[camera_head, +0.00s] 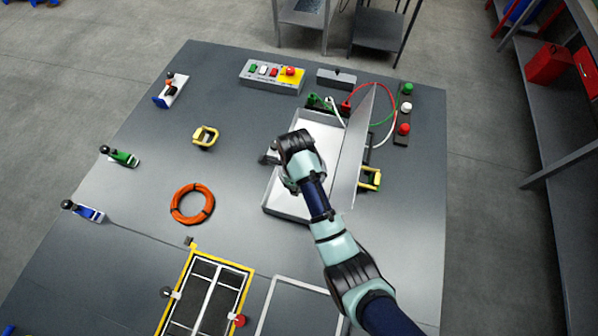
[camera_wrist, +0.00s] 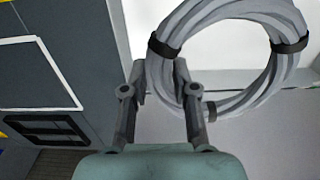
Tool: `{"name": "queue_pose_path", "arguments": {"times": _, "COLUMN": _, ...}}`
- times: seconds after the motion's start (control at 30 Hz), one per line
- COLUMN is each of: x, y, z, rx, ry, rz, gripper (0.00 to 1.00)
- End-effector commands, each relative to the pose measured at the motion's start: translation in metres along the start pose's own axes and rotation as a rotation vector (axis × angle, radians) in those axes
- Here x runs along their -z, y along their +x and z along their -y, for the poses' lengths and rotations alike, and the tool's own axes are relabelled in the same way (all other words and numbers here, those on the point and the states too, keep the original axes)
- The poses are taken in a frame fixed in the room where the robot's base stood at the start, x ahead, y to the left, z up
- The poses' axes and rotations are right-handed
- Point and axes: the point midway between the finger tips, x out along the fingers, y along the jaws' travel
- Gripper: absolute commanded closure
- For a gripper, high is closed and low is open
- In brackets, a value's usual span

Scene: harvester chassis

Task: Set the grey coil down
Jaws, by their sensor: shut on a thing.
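The grey coil (camera_wrist: 185,28) is a bundled ring of cable with black ties. It fills the upper right of the wrist view. My gripper (camera_wrist: 160,72) is shut on the coil's near left side, with one finger on either side of the strands. In the head view my gripper (camera_head: 270,155) is over the left edge of the white open tray (camera_head: 287,212). My arm hides most of the coil there. The white tray floor (camera_wrist: 215,55) shows through the ring in the wrist view; I cannot tell whether the coil touches it.
A tall grey panel (camera_head: 358,150) stands along the tray's right side, with cables and a yellow-handled part (camera_head: 370,178) beside it. An orange coil (camera_head: 176,205) and a yellow bracket (camera_head: 205,137) lie left. A button box (camera_head: 272,77) is at the back. Table between them is clear.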

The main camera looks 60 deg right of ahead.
Motion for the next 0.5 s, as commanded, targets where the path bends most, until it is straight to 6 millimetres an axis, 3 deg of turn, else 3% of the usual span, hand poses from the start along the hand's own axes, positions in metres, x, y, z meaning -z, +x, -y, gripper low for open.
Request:
{"name": "queue_pose_path", "arguments": {"times": 0.1, "x": 0.000, "y": 0.039, "z": -0.001, "rx": -0.002, "ry": -0.001, "rz": -0.001, "gripper": 1.00}}
{"name": "queue_pose_path", "arguments": {"times": 0.23, "x": -0.001, "y": 0.073, "z": 0.000, "rx": 0.000, "ry": -0.001, "rz": 0.000, "gripper": 1.00}}
{"name": "queue_pose_path", "arguments": {"times": 0.33, "x": -0.001, "y": 0.087, "z": 0.000, "rx": 0.002, "ry": -0.002, "rz": 0.002, "gripper": 1.00}}
{"name": "queue_pose_path", "arguments": {"times": 0.5, "x": -0.001, "y": 0.093, "z": 0.001, "rx": 0.003, "ry": -0.002, "rz": 0.002, "gripper": 1.00}}
